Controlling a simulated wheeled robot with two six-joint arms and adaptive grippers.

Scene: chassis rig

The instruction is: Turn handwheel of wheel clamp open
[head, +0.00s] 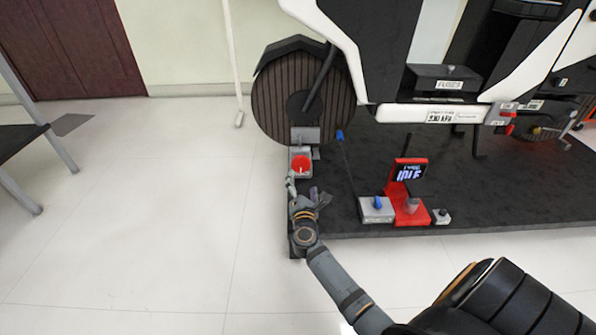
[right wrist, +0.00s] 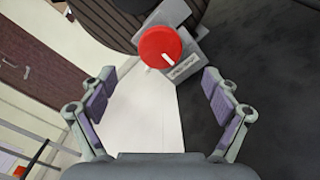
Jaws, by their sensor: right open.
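The red handwheel (head: 301,164) sits on the grey wheel clamp (head: 305,135), at the foot of the large dark wheel (head: 277,98). In the right wrist view the handwheel (right wrist: 160,47) is a red disc with a white mark, ahead of my gripper, with a small label plate beside it on the clamp (right wrist: 185,66). My right gripper (head: 305,192) is in front of the handwheel, apart from it. In the right wrist view its two fingers (right wrist: 158,95) are wide open with nothing between them. My left gripper is not in view.
A black mat (head: 480,210) lies under the rig. A red display stand (head: 407,185) and a grey box with a blue knob (head: 377,209) stand right of the clamp. A white pole (head: 233,55) leans at the wall.

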